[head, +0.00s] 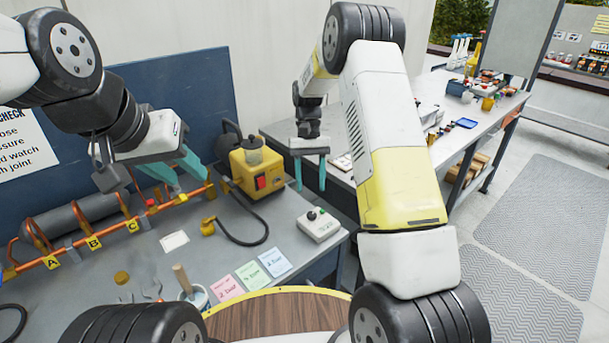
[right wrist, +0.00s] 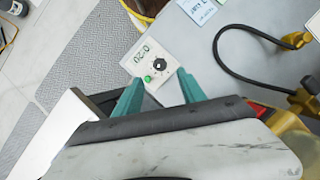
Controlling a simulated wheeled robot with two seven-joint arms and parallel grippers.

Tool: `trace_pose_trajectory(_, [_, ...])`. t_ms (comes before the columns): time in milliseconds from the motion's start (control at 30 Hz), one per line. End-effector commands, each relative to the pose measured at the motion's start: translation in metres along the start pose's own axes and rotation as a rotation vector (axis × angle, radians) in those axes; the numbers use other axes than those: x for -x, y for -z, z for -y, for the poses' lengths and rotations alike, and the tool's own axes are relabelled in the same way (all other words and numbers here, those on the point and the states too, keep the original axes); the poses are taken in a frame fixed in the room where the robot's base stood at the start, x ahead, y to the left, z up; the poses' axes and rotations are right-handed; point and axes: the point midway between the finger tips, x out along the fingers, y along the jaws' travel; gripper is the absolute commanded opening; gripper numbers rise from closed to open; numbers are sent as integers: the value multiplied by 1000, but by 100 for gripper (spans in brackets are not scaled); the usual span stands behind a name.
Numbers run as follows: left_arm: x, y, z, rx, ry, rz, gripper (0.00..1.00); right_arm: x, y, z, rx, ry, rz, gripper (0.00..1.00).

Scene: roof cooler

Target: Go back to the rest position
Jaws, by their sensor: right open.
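My left gripper (head: 193,182) is at the left in the head view, with its two teal fingers apart and nothing seen between them. It hangs over the copper pipe manifold (head: 110,232); I cannot tell whether it touches the pipe. My right gripper (head: 311,187) points down in the air near the right end of the grey bench (head: 150,262). Its teal fingers are apart and empty. In the right wrist view, the open fingers (right wrist: 161,84) frame a white control box (right wrist: 152,62) with a black knob and a green button, apart from them.
The white box (head: 320,225) stands at the bench's right edge. A yellow pump unit (head: 258,168) with a black hose (head: 240,240) stands behind. Coloured notes (head: 250,275) lie in front. A round wooden top (head: 280,315) is nearest me. A cluttered side table (head: 470,125) stands right; floor mats (head: 545,225) lie clear.

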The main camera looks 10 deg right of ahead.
Motion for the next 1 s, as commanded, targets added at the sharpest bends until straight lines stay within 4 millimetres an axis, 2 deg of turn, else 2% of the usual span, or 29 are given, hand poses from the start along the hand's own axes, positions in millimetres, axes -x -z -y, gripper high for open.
trace_pose_trajectory(200, [0, 0, 0, 0, 0, 0, 38, 3, -2, -1, 0, 3, -7, 48])
trace_pose_trajectory(267, [0, 0, 0, 0, 0, 0, 38, 11, -7, -2, 1, 9, -24, 48])
trace_pose_trajectory(367, [0, 0, 0, 0, 0, 0, 38, 33, -23, -6, 6, 29, -73, 48])
trace_pose_trajectory(500, [0, 0, 0, 0, 0, 0, 38, 73, -60, -13, 19, 68, -182, 48])
trace_pose_trajectory(700, [0, 0, 0, 0, 0, 0, 38, 115, -122, -23, 41, 115, -344, 48])
trace_pose_trajectory(833, [0, 0, 0, 0, 0, 0, 38, 132, -164, -28, 55, 139, -450, 48])
trace_pose_trajectory(1000, [0, 0, 0, 0, 0, 0, 38, 141, -218, -34, 73, 161, -592, 48])
